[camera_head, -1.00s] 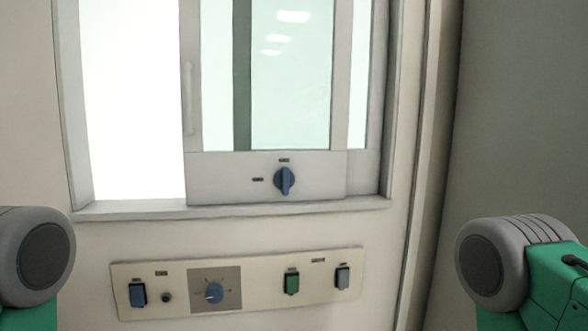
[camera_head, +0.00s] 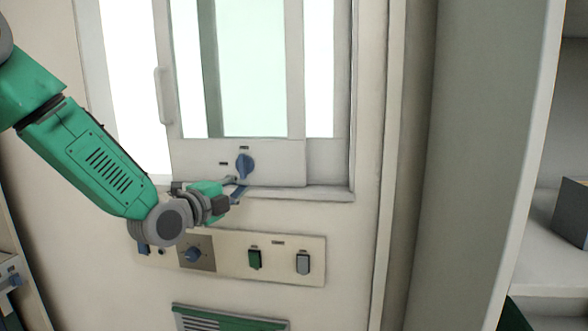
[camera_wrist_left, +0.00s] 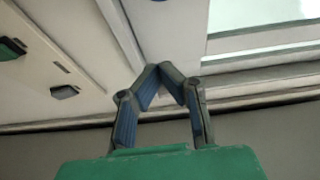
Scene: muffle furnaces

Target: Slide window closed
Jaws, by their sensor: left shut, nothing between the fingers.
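The sliding window panel (camera_head: 270,162) is pale and framed, with an upright handle (camera_head: 162,95) on its left edge and a blue knob (camera_head: 245,166) on its lower part. Left of it a bright white opening (camera_head: 130,85) shows in the window frame (camera_head: 362,100). My left gripper (camera_head: 243,187) is at the panel's bottom edge, just below the knob; I cannot tell whether it touches. In the left wrist view my left gripper (camera_wrist_left: 165,68) has its fingertips together with nothing between them. My right gripper is out of view.
A control panel (camera_head: 232,262) with switches sits below the window, partly behind my left arm. A green-edged vent (camera_head: 230,320) is lower down. A tall grey wall edge (camera_head: 470,150) and an open cabinet shelf (camera_head: 555,240) with a dark box (camera_head: 571,212) stand at the right.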

